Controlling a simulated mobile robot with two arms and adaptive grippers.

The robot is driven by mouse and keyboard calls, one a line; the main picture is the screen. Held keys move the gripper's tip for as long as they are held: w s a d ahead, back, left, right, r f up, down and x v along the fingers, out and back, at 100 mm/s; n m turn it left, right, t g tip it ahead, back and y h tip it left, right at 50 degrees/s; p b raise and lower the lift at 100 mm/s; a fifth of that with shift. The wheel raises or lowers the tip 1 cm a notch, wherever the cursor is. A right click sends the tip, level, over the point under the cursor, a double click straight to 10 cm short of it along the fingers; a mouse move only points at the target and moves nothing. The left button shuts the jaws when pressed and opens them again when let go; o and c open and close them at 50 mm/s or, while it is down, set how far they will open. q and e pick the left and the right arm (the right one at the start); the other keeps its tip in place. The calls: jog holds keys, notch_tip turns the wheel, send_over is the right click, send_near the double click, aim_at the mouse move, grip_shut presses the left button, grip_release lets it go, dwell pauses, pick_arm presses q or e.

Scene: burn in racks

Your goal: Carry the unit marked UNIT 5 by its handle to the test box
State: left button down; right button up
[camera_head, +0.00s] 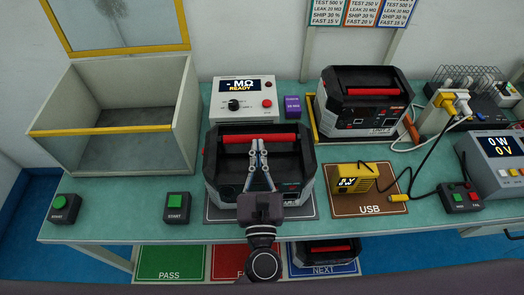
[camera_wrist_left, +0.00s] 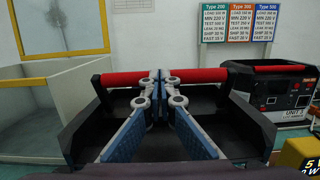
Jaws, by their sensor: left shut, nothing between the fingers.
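A black and grey unit with a red handle (camera_head: 233,139) stands on a dark mat at the table's front middle; its marking is not readable. My left gripper (camera_head: 258,143) is shut and empty over this unit, its fingertips at the middle of the handle in the picture. In the left wrist view the shut fingertips (camera_wrist_left: 160,74) cover the middle of the red handle (camera_wrist_left: 120,78); whether they touch it I cannot tell. The test box (camera_head: 183,130), pale grey with a yellow front edge and raised yellow-framed lid, stands open and empty at left. My right gripper is not in view.
A meter (camera_head: 243,87) reads READY behind the near unit. A yellow USB device (camera_head: 350,178) and cables lie right. Two START buttons (camera_head: 178,200) sit front left. A third unit (camera_head: 326,247) is below.

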pick_arm(q)
jog(key=shift+w+r, duration=0.3)
jog(key=shift+w, duration=0.15)
jog(key=shift+w+d+r+b, duration=0.15)
jog(key=shift+w+r+b, duration=0.05)
jog(key=shift+w+b, duration=0.1)
jog(key=shift+w+r, duration=0.15)
jog(key=shift+w, duration=0.1)
jog(key=s+f, duration=0.1)
jog(key=s, duration=1.1)
jog(key=shift+w, duration=0.1)
